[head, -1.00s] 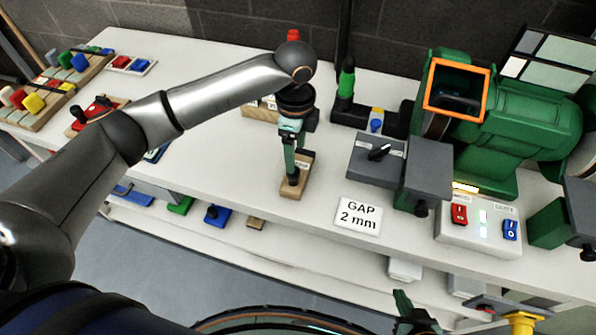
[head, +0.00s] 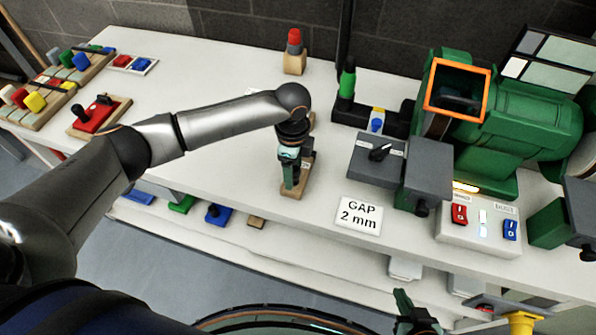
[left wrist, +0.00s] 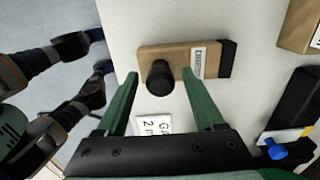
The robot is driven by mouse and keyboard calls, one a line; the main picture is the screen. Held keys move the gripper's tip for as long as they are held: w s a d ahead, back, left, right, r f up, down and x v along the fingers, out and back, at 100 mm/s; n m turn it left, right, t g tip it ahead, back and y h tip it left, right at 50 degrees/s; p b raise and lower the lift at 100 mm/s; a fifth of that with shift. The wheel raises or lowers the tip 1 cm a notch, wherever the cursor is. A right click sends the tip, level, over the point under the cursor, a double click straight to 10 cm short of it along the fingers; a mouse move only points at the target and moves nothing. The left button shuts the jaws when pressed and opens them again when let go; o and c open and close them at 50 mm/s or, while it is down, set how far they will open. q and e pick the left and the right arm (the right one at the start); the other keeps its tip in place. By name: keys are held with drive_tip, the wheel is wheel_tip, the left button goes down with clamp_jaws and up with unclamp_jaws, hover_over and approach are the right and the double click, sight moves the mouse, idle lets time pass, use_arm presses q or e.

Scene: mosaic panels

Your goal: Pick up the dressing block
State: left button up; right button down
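The dressing block is a wooden block with a black knob and a white label; one end is dark. In the left wrist view the dressing block (left wrist: 182,58) lies on the white bench, its black knob between my fingertips in the picture. In the head view the block (head: 292,194) is mostly hidden under my left gripper (head: 289,182). My left gripper is open, and in the left wrist view its green fingers (left wrist: 160,76) lie either side of the knob, without visible contact. My right gripper (head: 412,312) shows only partly at the bottom of the head view.
A green bench grinder (head: 505,125) and grey boxes stand to the right. A "GAP 2 mm" card (head: 359,215) lies right of the block. A red-topped wooden piece (head: 294,52) stands behind. The bench left of the block is clear.

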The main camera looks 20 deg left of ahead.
use_arm(q)
clamp_jaws()
idle(0.3)
drive_tip(key=shift+r, duration=0.1)
idle(0.8)
